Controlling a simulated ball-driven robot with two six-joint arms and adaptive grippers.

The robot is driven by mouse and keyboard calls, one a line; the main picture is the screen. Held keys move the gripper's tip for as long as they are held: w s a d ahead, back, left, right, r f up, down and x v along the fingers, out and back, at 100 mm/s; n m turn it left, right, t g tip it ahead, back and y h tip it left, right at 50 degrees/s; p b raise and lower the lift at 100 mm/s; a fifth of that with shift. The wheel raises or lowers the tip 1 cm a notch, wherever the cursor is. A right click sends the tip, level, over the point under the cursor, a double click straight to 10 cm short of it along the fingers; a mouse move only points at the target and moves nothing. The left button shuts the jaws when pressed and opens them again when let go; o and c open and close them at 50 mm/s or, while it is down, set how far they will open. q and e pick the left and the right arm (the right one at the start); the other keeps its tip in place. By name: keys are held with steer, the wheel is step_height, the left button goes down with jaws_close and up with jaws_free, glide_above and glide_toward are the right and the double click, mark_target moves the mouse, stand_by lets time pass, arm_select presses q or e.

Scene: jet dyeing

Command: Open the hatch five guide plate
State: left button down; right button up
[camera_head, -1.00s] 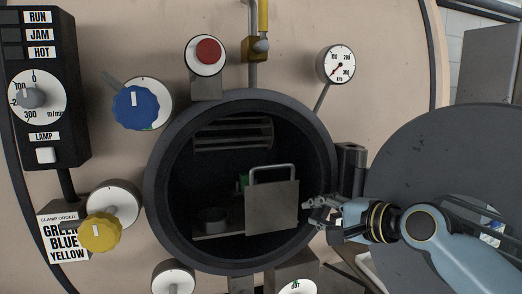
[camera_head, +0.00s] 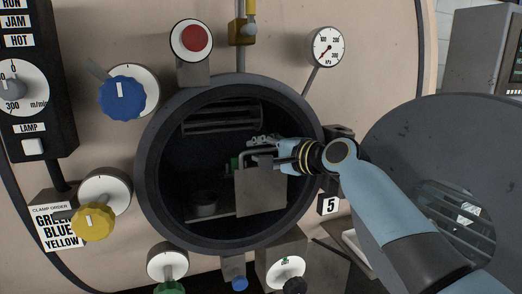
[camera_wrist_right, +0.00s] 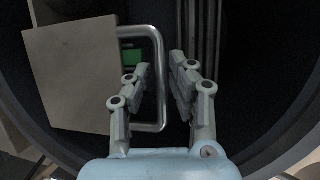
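The guide plate (camera_head: 262,192) is a flat grey metal plate with a bar handle along its top, standing inside the round open hatch (camera_head: 150,160). A label with the number 5 (camera_head: 328,204) is at the hatch's lower right. My right gripper (camera_head: 262,147) reaches in from the right, at the plate's handle, and partly hides it. In the right wrist view, the plate (camera_wrist_right: 75,75) is at left, and the handle bar (camera_wrist_right: 161,75) lies between the parted fingers of my right gripper (camera_wrist_right: 160,66), with gaps showing. My left gripper is not in view.
The round hatch door (camera_head: 400,150) stands swung open at the right, behind my right arm. Blue (camera_head: 122,97) and yellow (camera_head: 93,221) knobs are left of the opening. A red button (camera_head: 194,38) and a gauge (camera_head: 328,47) are above. The hatch rim surrounds my right gripper.

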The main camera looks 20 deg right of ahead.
jaws_close()
steer(key=shift+f, duration=0.1)
stand_by(0.4)
